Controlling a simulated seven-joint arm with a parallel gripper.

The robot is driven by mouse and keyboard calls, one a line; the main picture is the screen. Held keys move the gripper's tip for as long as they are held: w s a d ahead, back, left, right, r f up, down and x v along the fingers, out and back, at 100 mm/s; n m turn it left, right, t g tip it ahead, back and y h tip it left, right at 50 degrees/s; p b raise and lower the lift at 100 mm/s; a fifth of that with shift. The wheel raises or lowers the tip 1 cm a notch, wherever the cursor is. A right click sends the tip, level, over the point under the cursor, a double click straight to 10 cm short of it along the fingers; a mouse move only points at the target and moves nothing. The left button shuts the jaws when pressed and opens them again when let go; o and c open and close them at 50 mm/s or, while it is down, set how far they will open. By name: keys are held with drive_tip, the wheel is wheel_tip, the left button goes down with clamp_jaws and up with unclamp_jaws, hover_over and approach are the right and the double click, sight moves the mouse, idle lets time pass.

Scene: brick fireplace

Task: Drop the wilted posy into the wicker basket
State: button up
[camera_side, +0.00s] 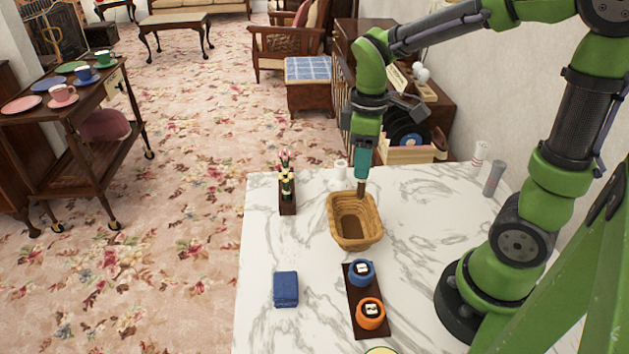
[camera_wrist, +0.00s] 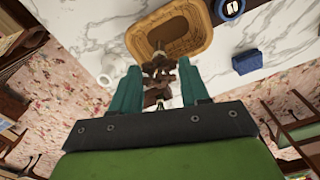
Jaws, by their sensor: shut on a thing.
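The wilted posy (camera_wrist: 160,84) is a brown, shrivelled bunch between the two teal fingers of my gripper (camera_wrist: 159,66) in the wrist view. My gripper is shut on it. In the side view the posy (camera_side: 361,188) shows as a small brown bit hanging below the teal fingertips of my gripper (camera_side: 361,178). The wicker basket (camera_side: 357,241) is tan, open-topped and stands on the marble table. The posy hangs at the basket's far rim in the side view; I cannot tell whether it touches it. The basket's rim also shows in the wrist view (camera_wrist: 203,47).
Fresh flowers (camera_side: 286,180) stand left of the basket in a dark holder (camera_side: 287,206). A white vase (camera_side: 341,169) stands behind. A folded blue cloth (camera_side: 286,289) and a dark tray (camera_side: 381,330) with blue and orange pots lie in front. Bottles (camera_side: 494,179) stand right.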

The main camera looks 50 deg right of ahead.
sight(359, 196)
drive_tip(key=shift+f, duration=2.8)
drive_tip(key=o, duration=1.1)
wheel_tip(359, 196, up, 17)
